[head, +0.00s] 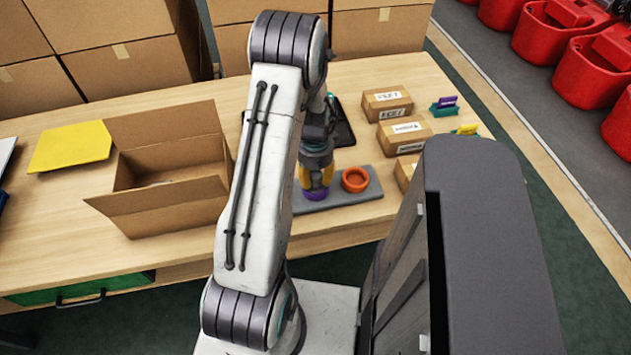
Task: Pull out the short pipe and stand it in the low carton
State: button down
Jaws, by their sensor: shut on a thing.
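My gripper (316,174), with yellow-orange fingers, points down over a grey base plate (340,200) on the table. It is shut on the short pipe, which the fingers and my arm mostly hide. A purple ring-like part (315,194) shows right under the fingertips, at the plate's left end. I cannot tell whether the pipe still sits in it. An orange round socket (355,180) stands open and empty-looking on the plate just right of the gripper. The low carton (165,212) stands open on the table to the left, its flaps spread out.
A yellow sheet (70,147) lies left of the carton. Small labelled boxes (405,132) and small purple and green items (445,106) stand at the right. A dark flat tray (344,125) lies behind the gripper. Large cartons (130,60) stand behind the table.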

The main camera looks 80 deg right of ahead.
aim_at(316, 174)
jog(key=shift+r+p, duration=0.65)
jog(key=shift+r, duration=0.4)
dwell(1.1)
jog(key=shift+r+p, duration=1.5)
jog(key=shift+r, duration=0.9)
jog(key=shift+s, duration=0.1)
